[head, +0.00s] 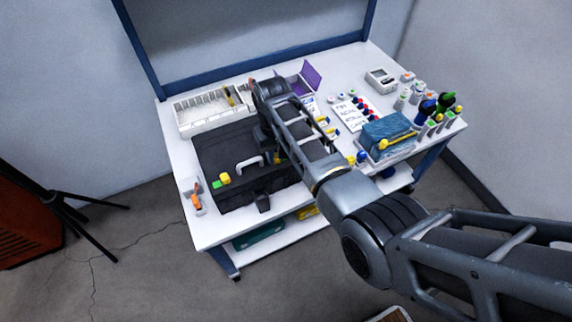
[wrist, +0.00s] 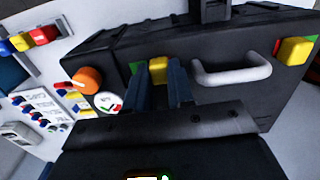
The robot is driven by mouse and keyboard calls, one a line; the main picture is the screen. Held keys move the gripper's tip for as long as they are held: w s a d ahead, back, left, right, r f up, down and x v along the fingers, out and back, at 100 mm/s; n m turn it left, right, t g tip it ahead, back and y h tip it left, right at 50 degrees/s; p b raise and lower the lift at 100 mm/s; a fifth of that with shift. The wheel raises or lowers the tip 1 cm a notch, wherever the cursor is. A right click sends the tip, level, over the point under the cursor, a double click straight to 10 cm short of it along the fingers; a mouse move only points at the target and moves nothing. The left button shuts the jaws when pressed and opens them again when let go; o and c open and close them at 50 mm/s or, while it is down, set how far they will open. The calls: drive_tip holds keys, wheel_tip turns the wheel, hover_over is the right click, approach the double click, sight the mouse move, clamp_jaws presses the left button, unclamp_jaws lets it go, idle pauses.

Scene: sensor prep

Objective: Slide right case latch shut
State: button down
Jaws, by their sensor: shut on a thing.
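The black case (head: 225,150) lies closed on the white workbench, with a pale handle (wrist: 232,75) on its front. The right case latch (wrist: 158,66) is a yellow block beside a green patch in the wrist view; in the head view only a little yellow shows beside my arm. My gripper (wrist: 158,76) has its two dark fingers on either side of this block and is shut on it. The other yellow latch (head: 225,178) is beyond the handle, with green beside it; the wrist view also shows it (wrist: 296,50), with red at its edge.
A white divided tray (head: 203,112) stands behind the case. A purple-lidded box (head: 308,76), a label sheet (head: 352,112) and a blue box (head: 387,138) are to the right. An orange-handled tool (head: 196,188) lies left. In the wrist view, an orange round object (wrist: 87,79) is close by.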

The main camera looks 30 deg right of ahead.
drive_tip(key=shift+a, duration=0.2)
drive_tip(key=c, duration=1)
unclamp_jaws()
drive_tip(key=shift+o, duration=0.2)
drive_tip(key=shift+r, duration=3.9)
